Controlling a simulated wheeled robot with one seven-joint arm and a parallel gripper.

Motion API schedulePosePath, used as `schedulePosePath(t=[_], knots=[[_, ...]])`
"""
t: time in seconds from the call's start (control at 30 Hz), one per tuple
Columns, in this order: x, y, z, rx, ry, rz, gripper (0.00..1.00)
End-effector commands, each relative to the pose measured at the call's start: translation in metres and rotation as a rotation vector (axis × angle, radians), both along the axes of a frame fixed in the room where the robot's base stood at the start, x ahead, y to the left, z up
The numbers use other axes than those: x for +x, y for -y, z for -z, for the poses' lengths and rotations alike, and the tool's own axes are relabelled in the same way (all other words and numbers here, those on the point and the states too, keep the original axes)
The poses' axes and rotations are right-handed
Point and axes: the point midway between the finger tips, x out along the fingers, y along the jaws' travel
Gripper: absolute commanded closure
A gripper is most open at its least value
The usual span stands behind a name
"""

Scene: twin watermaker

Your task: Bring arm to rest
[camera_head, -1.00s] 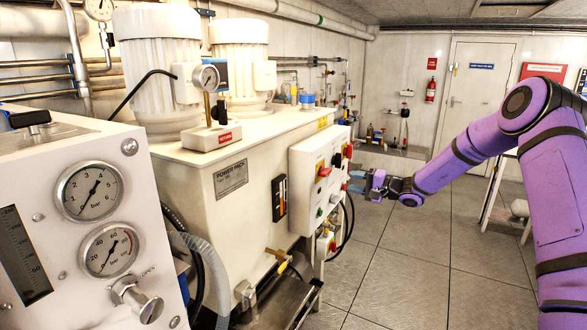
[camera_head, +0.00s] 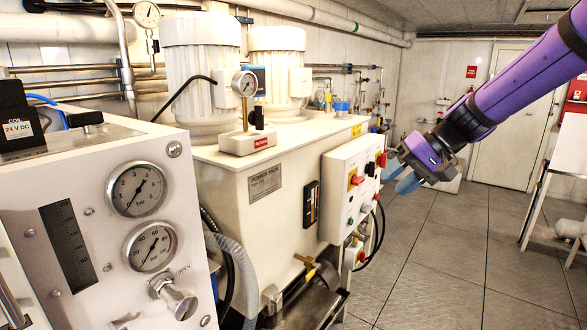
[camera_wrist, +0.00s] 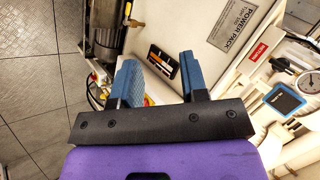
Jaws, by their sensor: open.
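My gripper (camera_head: 398,178) is at the end of my purple arm, in the right half of the head view. Its blue fingers point left and down, in front of or beside the control box (camera_head: 352,185) with red and black knobs; the exact gap is hard to tell. In the wrist view my gripper (camera_wrist: 158,82) shows two blue fingers well apart with nothing between them. Beyond them is the cream power pack (camera_wrist: 190,45).
The power pack (camera_head: 225,215) with two white motors fills the middle. A gauge panel (camera_head: 95,235) stands at the near left. A white door (camera_head: 507,120) and a fire extinguisher are at the back.

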Motion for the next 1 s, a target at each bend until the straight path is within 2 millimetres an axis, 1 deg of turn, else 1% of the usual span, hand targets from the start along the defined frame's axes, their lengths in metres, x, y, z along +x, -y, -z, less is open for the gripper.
schedulePosePath(t=[0.03, 0.3, 0.5, 0.7, 0.8, 0.9, 1.0], knots=[[-0.017, 0.0, -0.007, -0.043, 0.01, -0.006, 0.6], [-0.097, 0.016, -0.029, -0.269, 0.049, 0.003, 0.6], [-0.154, 0.034, -0.039, -0.415, 0.1, 0.033, 0.6], [-0.207, 0.056, -0.043, -0.542, 0.164, 0.079, 0.6], [-0.229, 0.067, -0.043, -0.594, 0.199, 0.104, 0.6], [-0.247, 0.077, -0.041, -0.633, 0.229, 0.126, 0.6], [-0.258, 0.084, -0.039, -0.658, 0.25, 0.144, 0.6]])
